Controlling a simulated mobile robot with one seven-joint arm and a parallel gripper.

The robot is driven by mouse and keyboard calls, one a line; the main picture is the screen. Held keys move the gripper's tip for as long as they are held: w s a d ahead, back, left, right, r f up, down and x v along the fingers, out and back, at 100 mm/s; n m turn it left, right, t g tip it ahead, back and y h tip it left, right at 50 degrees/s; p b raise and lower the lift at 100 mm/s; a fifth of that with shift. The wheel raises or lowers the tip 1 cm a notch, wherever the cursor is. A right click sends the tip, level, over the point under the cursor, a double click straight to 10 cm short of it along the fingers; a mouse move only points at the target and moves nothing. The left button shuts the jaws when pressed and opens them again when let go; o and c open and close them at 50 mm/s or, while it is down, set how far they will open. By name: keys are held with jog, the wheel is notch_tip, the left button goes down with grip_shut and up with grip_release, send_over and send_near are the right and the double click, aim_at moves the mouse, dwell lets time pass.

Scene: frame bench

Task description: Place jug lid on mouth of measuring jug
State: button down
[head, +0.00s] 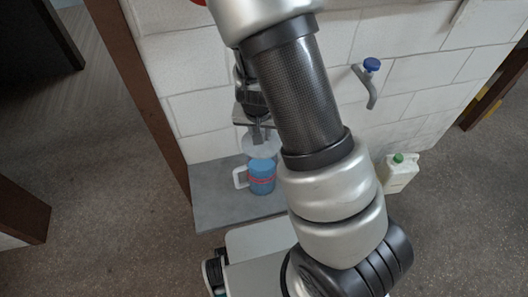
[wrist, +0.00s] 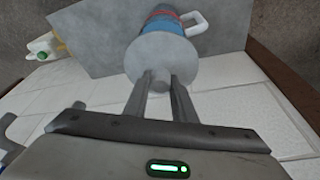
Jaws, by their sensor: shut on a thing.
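The measuring jug (head: 262,180) is blue with a red band and a white handle on its left in the head view. It stands on a grey slab, and its upper part also shows in the wrist view (wrist: 165,18). The jug lid (wrist: 160,55) is a pale grey disc with a knob. My gripper (wrist: 160,82) is shut on the lid's knob. In the head view the lid (head: 261,146) appears just above the jug, below my gripper (head: 257,136). The jug's mouth is hidden behind the lid in the wrist view. I cannot tell whether lid and jug touch.
The grey slab (head: 215,190) has free room left of the jug. A white bottle with a green cap (head: 399,174) stands at the right. A tap with a blue knob (head: 370,75) juts from the white block wall (head: 180,65) behind. A brown post edges the left.

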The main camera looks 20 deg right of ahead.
aim_at(261, 149)
notch_tip(261, 149, down, 8)
jog(key=b, duration=0.2)
jog(key=shift+r+b, duration=0.25)
jog(key=shift+b, duration=0.15)
jog(key=shift+f, duration=0.2)
jog(key=c, duration=1.5)
grip_release()
